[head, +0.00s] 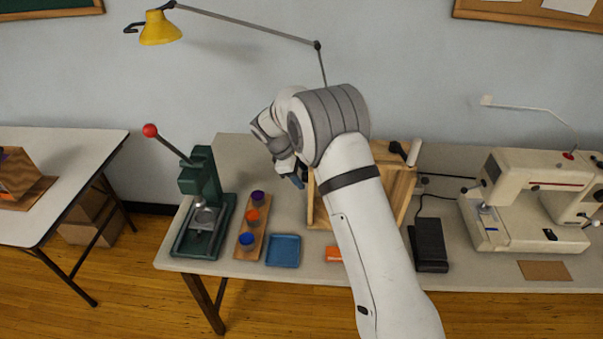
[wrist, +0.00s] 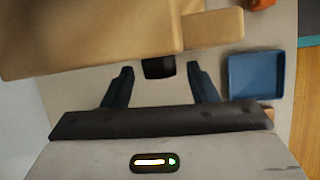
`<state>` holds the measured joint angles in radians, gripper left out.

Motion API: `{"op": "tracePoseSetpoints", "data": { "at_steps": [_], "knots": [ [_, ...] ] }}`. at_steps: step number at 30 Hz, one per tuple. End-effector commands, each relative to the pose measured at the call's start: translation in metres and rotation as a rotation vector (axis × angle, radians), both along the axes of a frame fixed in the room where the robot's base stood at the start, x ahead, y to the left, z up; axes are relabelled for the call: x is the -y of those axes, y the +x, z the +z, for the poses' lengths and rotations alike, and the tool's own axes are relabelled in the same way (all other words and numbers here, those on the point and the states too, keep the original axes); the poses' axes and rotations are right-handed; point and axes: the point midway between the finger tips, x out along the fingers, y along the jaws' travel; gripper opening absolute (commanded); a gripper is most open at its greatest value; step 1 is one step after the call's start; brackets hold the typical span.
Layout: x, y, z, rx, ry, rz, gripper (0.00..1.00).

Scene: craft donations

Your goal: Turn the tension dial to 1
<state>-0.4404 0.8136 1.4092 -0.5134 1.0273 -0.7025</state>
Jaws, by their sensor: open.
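The cream sewing machine (head: 520,190) stands at the right of the table in the head view. A small dark mark (head: 550,234) shows on its base front, and a red knob (head: 568,155) sits on top. I cannot make out a numbered tension dial or its setting. My gripper (head: 298,181) is well left of the machine, by the wooden box frame (head: 400,190). In the wrist view my gripper (wrist: 160,80) is open. A small dark piece (wrist: 158,67) shows between its fingertips, below a wooden board; I cannot tell what it is.
A green press (head: 203,205), a wooden rack (head: 250,235) with coloured pots and a blue tray (head: 283,251) stand at the left. A black pedal (head: 429,242) lies between the box frame and the machine. A yellow lamp (head: 160,28) reaches over the table.

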Motion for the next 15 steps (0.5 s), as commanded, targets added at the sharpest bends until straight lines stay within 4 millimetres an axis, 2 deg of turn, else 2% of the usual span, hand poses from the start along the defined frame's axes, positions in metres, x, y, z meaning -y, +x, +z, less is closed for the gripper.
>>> {"op": "tracePoseSetpoints", "data": {
  "at_steps": [2, 15],
  "knots": [
    [-0.0002, -0.0001, 0.0002, 0.000, 0.000, 0.000, 0.51],
    [-0.0009, -0.0003, 0.0005, 0.000, 0.000, 0.001, 0.15]
  ]
}}
